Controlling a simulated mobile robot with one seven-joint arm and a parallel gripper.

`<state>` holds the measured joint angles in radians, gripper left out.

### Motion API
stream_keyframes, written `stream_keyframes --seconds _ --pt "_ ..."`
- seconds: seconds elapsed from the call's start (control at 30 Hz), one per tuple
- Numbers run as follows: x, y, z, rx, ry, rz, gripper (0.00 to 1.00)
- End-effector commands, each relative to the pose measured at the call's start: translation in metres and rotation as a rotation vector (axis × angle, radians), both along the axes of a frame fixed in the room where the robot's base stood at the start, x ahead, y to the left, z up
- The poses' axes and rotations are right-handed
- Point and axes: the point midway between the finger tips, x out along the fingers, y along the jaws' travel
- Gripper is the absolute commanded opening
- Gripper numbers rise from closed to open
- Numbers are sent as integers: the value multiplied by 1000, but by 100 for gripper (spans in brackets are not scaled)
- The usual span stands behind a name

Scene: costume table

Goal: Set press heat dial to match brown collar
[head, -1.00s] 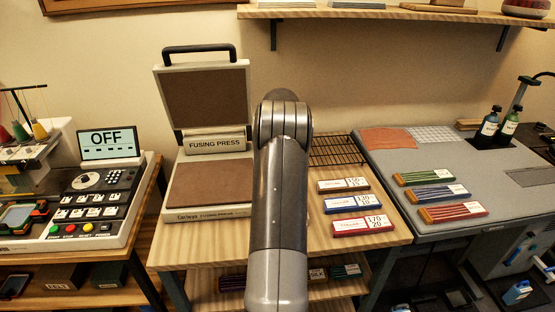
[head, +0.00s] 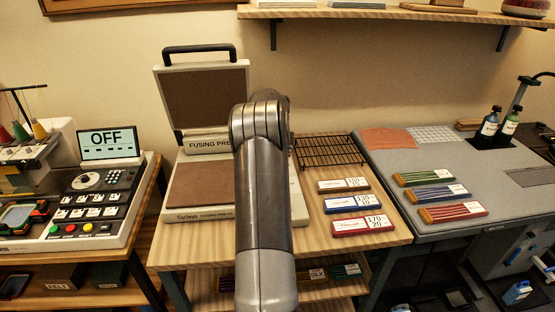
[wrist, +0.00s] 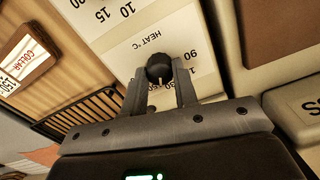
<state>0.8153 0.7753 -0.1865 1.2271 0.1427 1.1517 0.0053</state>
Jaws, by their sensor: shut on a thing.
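The fusing press (head: 290,212) stands with its lid raised in the head view, partly hidden by my arm. In the wrist view its black heat dial (wrist: 159,65) sits on a cream panel marked HEAT °C. My gripper (wrist: 160,77) is shut on the dial, one finger on each side. A pale pointer line shows on the dial's gripper-facing side; the fingers cover part of the scale, so its exact setting is unclear. The brown-edged collar card (head: 343,185) reads 150 and 15; it also shows in the wrist view (wrist: 27,60). In the head view my gripper is hidden.
Blue (head: 352,203) and red (head: 363,226) cards lie in front of the brown one. A black wire rack (head: 330,151) lies behind them. An embroidery machine (head: 95,205) with an OFF screen stands left. A grey bench (head: 420,165) with coloured bundles and bottles is right.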

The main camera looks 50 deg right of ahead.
Motion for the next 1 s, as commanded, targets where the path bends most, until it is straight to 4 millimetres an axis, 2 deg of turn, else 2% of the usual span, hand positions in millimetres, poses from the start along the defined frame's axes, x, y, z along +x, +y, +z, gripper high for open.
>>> stream_keyframes --seconds 0.2,0.43,1.0 --pt "1 0 0 -2 -1 -151 4" --pt "1 0 0 -2 -1 -250 4" --pt "1 0 0 0 -1 -296 4"
